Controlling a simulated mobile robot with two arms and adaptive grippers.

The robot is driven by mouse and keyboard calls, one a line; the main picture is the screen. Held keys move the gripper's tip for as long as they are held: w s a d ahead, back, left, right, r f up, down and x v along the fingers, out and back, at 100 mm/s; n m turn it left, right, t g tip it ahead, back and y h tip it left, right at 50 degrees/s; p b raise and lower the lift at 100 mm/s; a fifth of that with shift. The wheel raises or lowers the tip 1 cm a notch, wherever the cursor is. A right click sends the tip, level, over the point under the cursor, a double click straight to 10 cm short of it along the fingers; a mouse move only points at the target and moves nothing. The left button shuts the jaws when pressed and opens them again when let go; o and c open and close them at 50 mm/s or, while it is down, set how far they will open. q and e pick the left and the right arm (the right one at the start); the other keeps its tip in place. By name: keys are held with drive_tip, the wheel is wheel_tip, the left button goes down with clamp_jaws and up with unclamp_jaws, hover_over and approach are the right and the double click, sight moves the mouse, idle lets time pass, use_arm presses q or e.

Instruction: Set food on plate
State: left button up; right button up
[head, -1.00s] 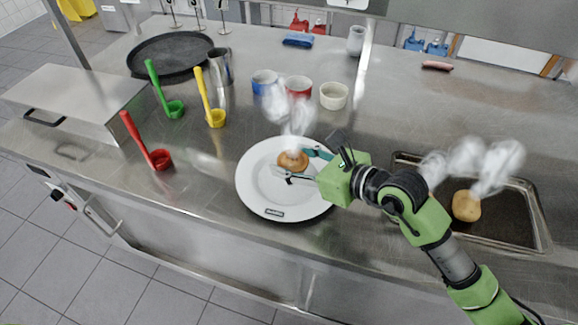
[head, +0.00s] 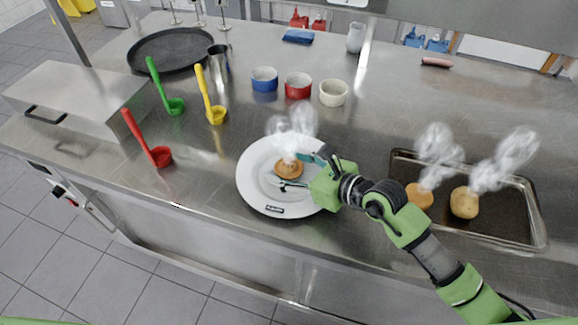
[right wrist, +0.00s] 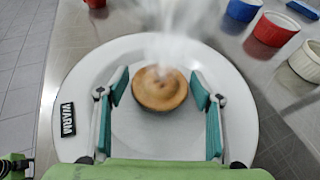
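A round, golden-brown steaming pie (head: 289,170) sits on the white plate (head: 262,196), near its middle. In the right wrist view the pie (right wrist: 160,89) is between the spread fingers of my right gripper (right wrist: 160,92), with small gaps on both sides. The gripper also shows over the plate in the head view (head: 296,169). The plate (right wrist: 88,80) carries a black "WARM" label at its rim. Two more steaming food pieces, one nearer (head: 418,196) and one at its right (head: 464,203), lie on the dark metal tray (head: 510,222). My left gripper is out of view.
Blue (head: 264,80), red (head: 298,86) and cream (head: 333,93) bowls stand behind the plate. Red (head: 148,140), green (head: 166,90) and yellow (head: 210,98) ladles stand to the left. A black round pan (head: 170,52) is farther back. The counter behind the tray is mostly clear.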

idle(0.3)
drive_tip(key=shift+r, duration=0.3)
drive_tip(key=b+v, duration=0.2)
drive_tip(key=v, duration=0.8)
drive_tip(key=shift+s+d, duration=0.2)
drive_tip(key=shift+d, duration=0.1)
drive_tip(key=shift+s+d+r, duration=0.3)
drive_tip(key=shift+s+d, duration=0.1)
drive_tip(key=shift+d, duration=0.05)
drive_tip(key=shift+r, duration=0.1)
